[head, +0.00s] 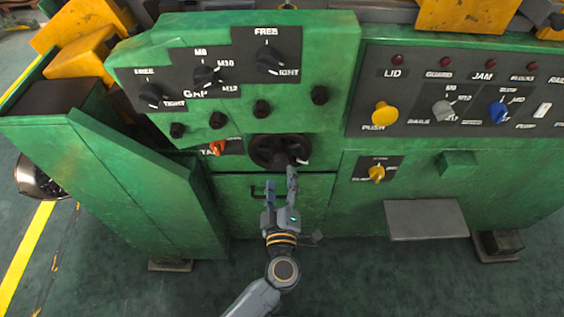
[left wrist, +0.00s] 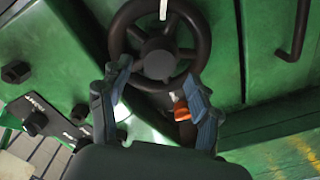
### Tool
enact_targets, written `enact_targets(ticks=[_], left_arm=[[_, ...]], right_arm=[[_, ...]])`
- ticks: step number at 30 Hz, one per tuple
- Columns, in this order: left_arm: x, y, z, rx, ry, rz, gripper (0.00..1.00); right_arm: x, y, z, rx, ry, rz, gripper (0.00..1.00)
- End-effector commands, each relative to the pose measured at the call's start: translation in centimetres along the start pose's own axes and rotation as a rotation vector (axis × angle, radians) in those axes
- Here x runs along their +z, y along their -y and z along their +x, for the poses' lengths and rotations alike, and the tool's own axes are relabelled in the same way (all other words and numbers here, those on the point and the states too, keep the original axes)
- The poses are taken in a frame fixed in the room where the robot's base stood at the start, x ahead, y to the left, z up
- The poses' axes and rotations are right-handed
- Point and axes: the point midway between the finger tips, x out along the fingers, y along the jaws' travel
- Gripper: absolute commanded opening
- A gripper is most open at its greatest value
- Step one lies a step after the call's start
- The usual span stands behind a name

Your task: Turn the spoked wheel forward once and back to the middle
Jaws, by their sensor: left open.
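The spoked wheel (head: 268,153) is dark, with a round hub, and sits on the green machine front below the knobs. In the left wrist view the wheel (left wrist: 158,62) shows its spokes and a white mark on its rim at the top. My left gripper (head: 282,184) is open in front of the wheel's lower part. In the left wrist view its two blue-grey fingers (left wrist: 160,92) stand apart at the wheel's lower left and lower right. Whether they touch the rim I cannot tell. My right gripper is not in view.
An orange lever (head: 217,147) sits left of the wheel. Three black selector knobs, one of them (head: 270,60), are above. A panel with a yellow button (head: 384,115) and a blue knob (head: 498,112) is at right. A grey plate (head: 426,219) juts out low right.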

Motion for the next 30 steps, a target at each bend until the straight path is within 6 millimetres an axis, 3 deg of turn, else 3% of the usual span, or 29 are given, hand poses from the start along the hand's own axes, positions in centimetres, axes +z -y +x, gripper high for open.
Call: enact_targets(ticks=[3,9,21,30], left_arm=[[-0.1,-0.1,2.4,0.001,-0.002,0.002,0.63],[0.0,0.0,4.8,0.000,0.000,0.001,0.63],[0.0,0.1,5.5,-0.001,0.001,0.000,0.63],[0.0,0.1,5.5,0.000,0.000,0.001,0.02]], right_arm=[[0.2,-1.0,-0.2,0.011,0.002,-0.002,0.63],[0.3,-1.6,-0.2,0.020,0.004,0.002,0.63],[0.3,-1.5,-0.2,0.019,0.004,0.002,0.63],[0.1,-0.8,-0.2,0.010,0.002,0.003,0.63]])
